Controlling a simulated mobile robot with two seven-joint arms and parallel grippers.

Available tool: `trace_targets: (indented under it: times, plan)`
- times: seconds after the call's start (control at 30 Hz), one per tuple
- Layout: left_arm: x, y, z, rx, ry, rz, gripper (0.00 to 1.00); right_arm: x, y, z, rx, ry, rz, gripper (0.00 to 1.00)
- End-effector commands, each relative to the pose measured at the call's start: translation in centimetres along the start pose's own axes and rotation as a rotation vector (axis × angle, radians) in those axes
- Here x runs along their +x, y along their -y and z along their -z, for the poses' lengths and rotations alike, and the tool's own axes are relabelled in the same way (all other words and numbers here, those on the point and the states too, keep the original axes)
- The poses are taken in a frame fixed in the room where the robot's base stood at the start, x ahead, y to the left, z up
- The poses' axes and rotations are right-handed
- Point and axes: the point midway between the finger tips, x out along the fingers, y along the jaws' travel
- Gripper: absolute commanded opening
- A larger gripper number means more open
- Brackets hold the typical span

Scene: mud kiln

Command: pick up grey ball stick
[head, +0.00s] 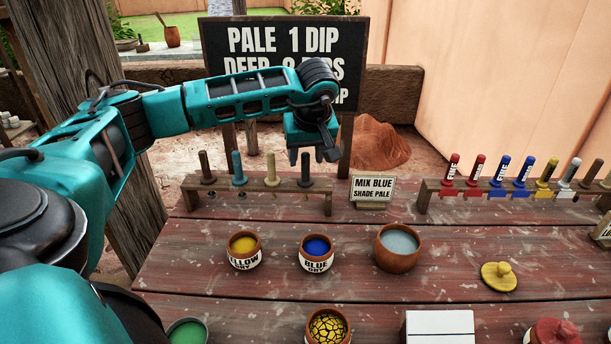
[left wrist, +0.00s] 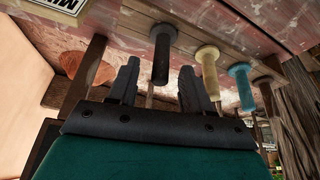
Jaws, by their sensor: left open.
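A wooden rack (head: 258,197) holds upright sticks in a row: a dark brown-grey one (head: 205,168), a teal one (head: 238,168), a cream one (head: 271,168) and a dark grey one (head: 305,168) at the right end. My left gripper (head: 311,157) is open at the top of the dark grey stick. In the left wrist view the dark grey stick (left wrist: 163,50) lines up between the two open fingers (left wrist: 160,88), with gaps on both sides. The lower ends of the sticks are mostly hidden. My right gripper is not in view.
A yellow pot (head: 243,251), a blue pot (head: 317,253) and a pale grey-blue bowl (head: 398,249) stand in front of the rack. A "MIX BLUE SHADE PALE" card (head: 373,190) stands right of it.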

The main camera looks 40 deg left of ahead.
Motion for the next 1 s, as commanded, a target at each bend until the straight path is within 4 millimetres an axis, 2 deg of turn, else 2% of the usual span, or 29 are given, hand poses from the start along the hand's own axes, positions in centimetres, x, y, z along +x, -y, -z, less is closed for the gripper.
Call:
trace_targets:
  times: [0.1, 0.23, 0.53, 1.0]
  plan:
    - [2.1, 0.1, -0.4, 0.001, 0.004, 0.005, 0.49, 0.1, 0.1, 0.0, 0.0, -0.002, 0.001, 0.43]
    - [3.6, 0.1, -0.3, 0.0, 0.002, 0.002, 0.49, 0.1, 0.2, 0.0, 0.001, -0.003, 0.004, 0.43]
    - [4.0, 0.1, -0.3, 0.001, 0.002, 0.001, 0.49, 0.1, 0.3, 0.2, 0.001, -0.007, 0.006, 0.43]
    - [4.0, 0.1, -0.3, 0.0, 0.002, 0.0, 0.04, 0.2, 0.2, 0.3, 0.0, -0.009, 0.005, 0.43]
